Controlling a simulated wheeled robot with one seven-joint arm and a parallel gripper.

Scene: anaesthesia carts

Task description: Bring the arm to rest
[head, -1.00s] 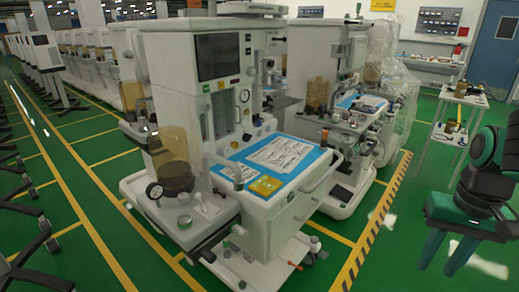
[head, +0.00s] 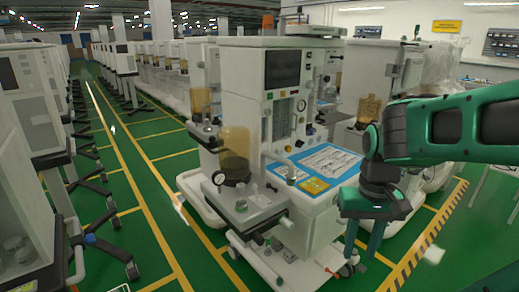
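My gripper (head: 363,248) is at right of centre in the head view, green and dark, pointing down. Its two fingers are apart with nothing visible between them. My arm reaches in from the right edge, roughly level, with the wrist bent down. The gripper shows in front of the right side of the nearest anaesthesia cart (head: 319,232); I cannot tell the gap between them. It hides part of that cart's side and of the floor behind.
The nearest cart carries an amber canister (head: 235,150) and a blue-edged work surface (head: 297,174). More carts stand behind it, one wrapped in plastic (head: 440,72). White machines (head: 30,120) line the left. Green floor (head: 140,180) with yellow lines is open between.

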